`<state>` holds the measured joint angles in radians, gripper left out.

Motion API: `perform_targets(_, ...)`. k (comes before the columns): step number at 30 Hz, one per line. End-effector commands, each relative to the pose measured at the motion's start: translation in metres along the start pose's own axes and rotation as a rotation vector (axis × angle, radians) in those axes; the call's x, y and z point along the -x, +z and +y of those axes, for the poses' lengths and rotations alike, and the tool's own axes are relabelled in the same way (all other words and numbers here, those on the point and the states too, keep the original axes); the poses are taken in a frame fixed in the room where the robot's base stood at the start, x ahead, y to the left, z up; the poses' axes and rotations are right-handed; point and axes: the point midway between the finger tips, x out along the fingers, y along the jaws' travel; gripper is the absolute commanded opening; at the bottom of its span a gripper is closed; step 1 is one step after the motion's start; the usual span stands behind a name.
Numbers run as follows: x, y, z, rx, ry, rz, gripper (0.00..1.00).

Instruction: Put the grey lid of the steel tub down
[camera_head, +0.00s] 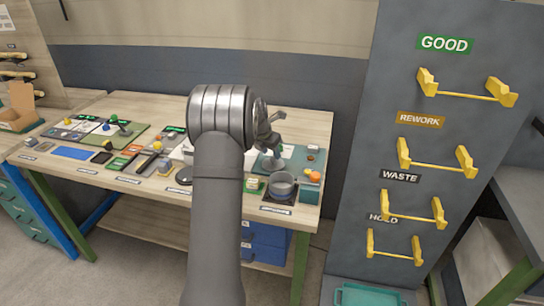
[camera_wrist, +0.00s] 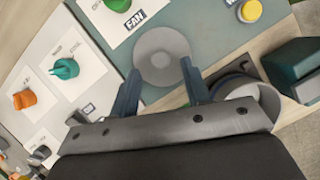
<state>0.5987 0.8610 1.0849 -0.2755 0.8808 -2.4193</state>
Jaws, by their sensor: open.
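The grey lid (camera_wrist: 176,42), a round disc with a paler round centre, shows in the wrist view over the teal mat (camera_wrist: 215,30). It looks flat on the mat. My gripper (camera_wrist: 160,69) is open, with its two fingertips at the near left and right edges of the lid; I cannot tell whether they touch it. The steel tub (camera_head: 282,187) stands at the right front of the bench in the head view, with its top open. In the wrist view the tub (camera_wrist: 268,98) is partly hidden by my gripper. In the head view my arm blocks the middle of the bench.
A dark green box (camera_wrist: 300,65) stands right of the tub in the wrist view. White cards with a green, a teal and an orange piece (camera_wrist: 25,99) lie to the left. A yellow piece (camera_wrist: 250,11) is at the upper right. The mat around the lid has some free room.

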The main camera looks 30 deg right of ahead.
Motion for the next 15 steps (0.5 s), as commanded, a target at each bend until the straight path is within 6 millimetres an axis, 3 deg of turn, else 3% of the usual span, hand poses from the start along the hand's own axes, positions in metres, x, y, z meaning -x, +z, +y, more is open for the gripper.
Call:
perform_targets(7,0.056,0.000,0.001,0.001,0.002,-0.002,0.43)
perform_targets(15,0.086,0.000,0.000,0.001,0.000,0.000,0.43)
